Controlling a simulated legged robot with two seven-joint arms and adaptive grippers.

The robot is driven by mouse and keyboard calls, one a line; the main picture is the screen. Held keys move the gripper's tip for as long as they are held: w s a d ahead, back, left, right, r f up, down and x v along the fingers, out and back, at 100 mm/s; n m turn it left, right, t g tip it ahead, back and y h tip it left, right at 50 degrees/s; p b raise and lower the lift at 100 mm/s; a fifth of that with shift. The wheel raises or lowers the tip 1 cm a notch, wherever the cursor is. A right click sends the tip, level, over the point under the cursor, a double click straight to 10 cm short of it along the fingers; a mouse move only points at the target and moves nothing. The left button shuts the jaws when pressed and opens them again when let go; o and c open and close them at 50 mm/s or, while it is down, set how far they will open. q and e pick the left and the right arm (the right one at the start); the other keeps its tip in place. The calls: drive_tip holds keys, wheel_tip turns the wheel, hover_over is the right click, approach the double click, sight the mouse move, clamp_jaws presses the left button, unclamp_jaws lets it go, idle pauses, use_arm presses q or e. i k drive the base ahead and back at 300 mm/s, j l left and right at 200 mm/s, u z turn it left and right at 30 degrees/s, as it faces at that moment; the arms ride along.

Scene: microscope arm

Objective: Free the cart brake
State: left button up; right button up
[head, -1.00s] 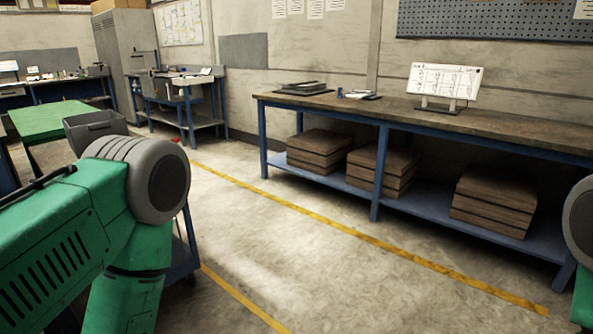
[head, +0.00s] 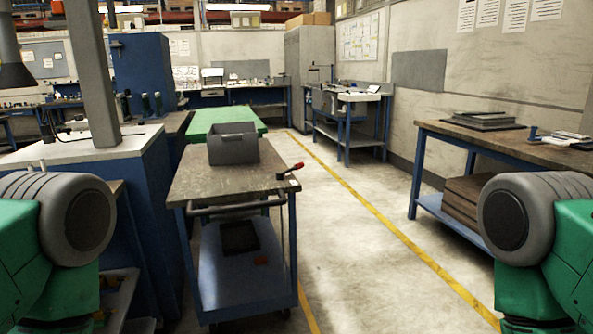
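A blue cart (head: 232,190) with a worn brown top stands ahead, left of the middle of the head view. A grey bin (head: 233,146) sits on its top. A dark push handle (head: 236,206) runs along the cart's near end. My green and grey arm links show at the left and right edges. Neither gripper is in view.
A workbench (head: 545,150) stands along the right wall, with stacked boxes (head: 468,198) under it. A blue cabinet with a pale top (head: 98,148) stands close on the cart's left. Clear floor (head: 340,235) with yellow lines lies to the cart's right. A green table (head: 222,116) stands behind.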

sight(280, 174)
drive_tip(key=i+l+z, duration=0.1)
drive_tip(key=i+z, duration=0.15)
drive_tip(key=i, duration=0.85)
drive_tip(key=i+j+z, duration=0.1)
drive_tip(key=i+z, duration=0.2)
drive_tip(key=i, duration=0.75)
